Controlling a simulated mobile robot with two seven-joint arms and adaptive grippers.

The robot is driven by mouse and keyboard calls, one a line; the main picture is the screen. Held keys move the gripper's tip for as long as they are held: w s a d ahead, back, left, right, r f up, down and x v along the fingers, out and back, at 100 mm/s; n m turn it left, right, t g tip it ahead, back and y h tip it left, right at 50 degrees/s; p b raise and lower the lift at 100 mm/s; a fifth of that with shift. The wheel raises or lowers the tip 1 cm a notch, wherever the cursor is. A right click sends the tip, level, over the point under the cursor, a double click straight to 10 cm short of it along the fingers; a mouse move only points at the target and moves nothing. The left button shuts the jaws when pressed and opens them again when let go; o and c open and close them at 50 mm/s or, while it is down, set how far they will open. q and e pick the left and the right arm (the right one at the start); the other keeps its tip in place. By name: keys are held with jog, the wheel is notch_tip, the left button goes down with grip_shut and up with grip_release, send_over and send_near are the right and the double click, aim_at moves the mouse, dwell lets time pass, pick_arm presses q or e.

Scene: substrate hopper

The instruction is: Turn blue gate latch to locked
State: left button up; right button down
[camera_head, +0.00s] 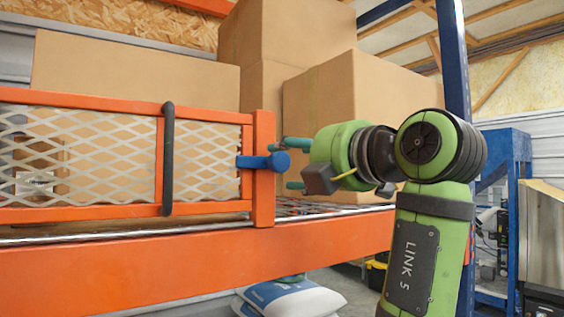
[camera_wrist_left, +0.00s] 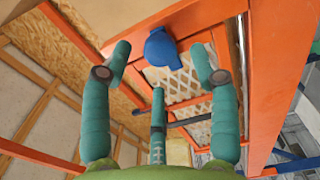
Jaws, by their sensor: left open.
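The blue gate latch (camera_head: 265,162) sits on the orange end post (camera_head: 264,205) of the mesh gate (camera_head: 205,165). In the head view it lies about level, its round knob at the right. My left gripper (camera_head: 291,164) is just right of the knob, its teal fingers spread and empty. In the left wrist view the latch (camera_wrist_left: 161,47) shows between and beyond the spread fingers, with no finger seen closed on it. Whether a fingertip touches it I cannot tell. My right gripper is not in view.
Large cardboard boxes (camera_head: 320,100) stand behind the gate and my gripper. An orange beam (camera_head: 150,265) runs below the gate. A dark vertical handle (camera_head: 168,160) is on the gate. A blue rack upright (camera_head: 453,60) stands at the right. White bags (camera_head: 295,298) lie below.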

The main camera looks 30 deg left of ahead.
pick_arm(q)
jog(key=v, duration=0.7)
